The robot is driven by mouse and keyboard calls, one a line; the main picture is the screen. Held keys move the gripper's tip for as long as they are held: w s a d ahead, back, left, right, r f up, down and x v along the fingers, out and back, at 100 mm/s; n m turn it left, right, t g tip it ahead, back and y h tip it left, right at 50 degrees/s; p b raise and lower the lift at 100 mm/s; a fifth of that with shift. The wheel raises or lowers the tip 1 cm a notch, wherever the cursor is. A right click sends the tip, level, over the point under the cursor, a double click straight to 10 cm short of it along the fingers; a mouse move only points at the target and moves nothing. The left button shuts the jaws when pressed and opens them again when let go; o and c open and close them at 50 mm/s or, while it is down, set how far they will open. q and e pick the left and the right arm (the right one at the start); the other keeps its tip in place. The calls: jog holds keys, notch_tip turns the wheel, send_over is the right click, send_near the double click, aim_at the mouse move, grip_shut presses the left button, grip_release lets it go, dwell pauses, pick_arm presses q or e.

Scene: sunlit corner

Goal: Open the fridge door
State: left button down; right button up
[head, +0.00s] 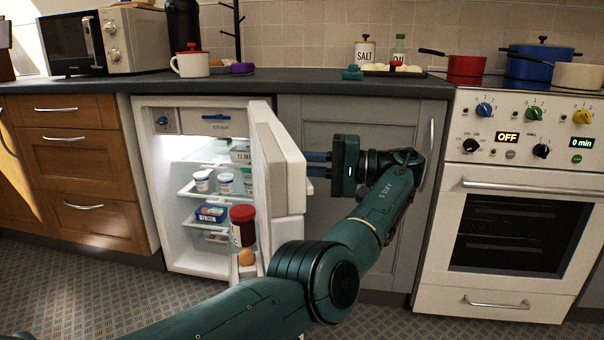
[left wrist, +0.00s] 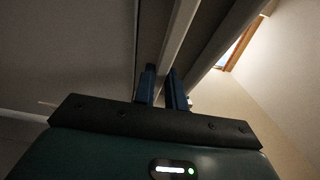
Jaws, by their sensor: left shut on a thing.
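The white fridge (head: 150,190) stands under the counter with its lit interior and shelves in view. Its door (head: 280,165) is swung well open, sticking out toward me. My left gripper (head: 318,165) is at the outer face of the door, its blue fingers pointing left. In the left wrist view, the fingers (left wrist: 161,88) are on either side of a pale bar (left wrist: 178,45), which looks like the door handle. The grip point is partly hidden in the head view. My right gripper is in neither view.
A jar with a red lid (head: 242,225) and an egg (head: 246,257) sit in the door's racks. Small tubs (head: 202,181) and a blue pack (head: 211,213) stand on the shelves. A grey cabinet (head: 320,115) and white oven (head: 510,235) are right of the fridge.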

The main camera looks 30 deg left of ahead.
pick_arm(q)
jog(key=shift+w+d+r, duration=0.1)
jog(key=shift+w+d, duration=0.05)
jog(key=shift+d, duration=0.05)
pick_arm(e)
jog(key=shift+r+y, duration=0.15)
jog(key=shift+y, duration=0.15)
pick_arm(q)
jog(key=c, duration=1.4)
grip_release()
jog(key=shift+c, duration=0.2)
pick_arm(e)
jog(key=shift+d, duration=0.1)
